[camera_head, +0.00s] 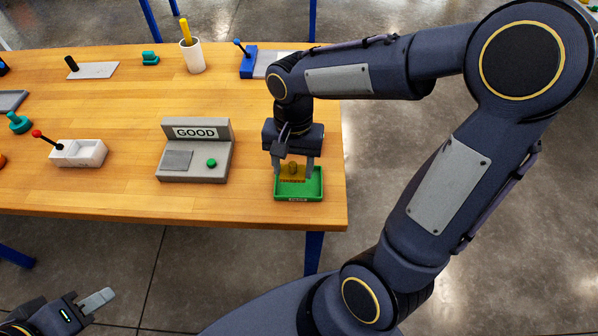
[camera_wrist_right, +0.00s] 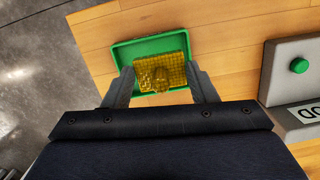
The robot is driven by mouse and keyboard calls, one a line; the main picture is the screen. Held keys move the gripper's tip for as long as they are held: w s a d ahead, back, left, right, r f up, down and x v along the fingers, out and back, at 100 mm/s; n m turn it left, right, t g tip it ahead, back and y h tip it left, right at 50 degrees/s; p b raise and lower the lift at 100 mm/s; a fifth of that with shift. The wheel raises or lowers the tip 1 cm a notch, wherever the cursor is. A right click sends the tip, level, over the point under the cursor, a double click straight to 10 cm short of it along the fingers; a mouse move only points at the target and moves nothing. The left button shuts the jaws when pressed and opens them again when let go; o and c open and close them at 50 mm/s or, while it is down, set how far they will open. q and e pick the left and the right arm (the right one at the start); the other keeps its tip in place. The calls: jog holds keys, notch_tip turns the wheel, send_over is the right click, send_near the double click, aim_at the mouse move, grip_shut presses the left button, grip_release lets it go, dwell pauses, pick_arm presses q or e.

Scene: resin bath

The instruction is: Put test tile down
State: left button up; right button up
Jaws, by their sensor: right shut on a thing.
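The test tile (camera_wrist_right: 160,72) is a translucent amber, gridded plate with a small raised knob. In the head view the tile (camera_head: 291,172) is at the green tray, between my right gripper's fingers. My right gripper (camera_head: 293,166) points down over the tray and is shut on the tile; its fingers also show in the right wrist view (camera_wrist_right: 161,88). The green tray (camera_wrist_right: 123,54) has a raised rim, and its front wall shows in the head view (camera_head: 299,197). I cannot tell whether the tile touches the tray floor. My left gripper (camera_head: 97,300) is low at the bottom left, off the table, only partly in view.
A grey station with a "GOOD" sign (camera_head: 196,132) and a green button stands left of the tray. The wooden table's (camera_head: 260,215) right edge is close beside the tray.

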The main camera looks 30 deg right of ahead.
aim_at(299, 167)
jog(key=shift+d+f, duration=0.5)
jog(key=shift+f, duration=0.05)
jog(key=f, duration=0.3)
jog(key=shift+w+d+f, duration=0.1)
jog(key=shift+d+f, duration=0.05)
jog(key=shift+d, duration=0.2)
jog(key=shift+f, duration=0.25)
jog(key=shift+f+b, duration=0.15)
jog(key=shift+b, duration=0.2)
jog(key=o, duration=0.8)
jog(key=shift+c, duration=0.2)
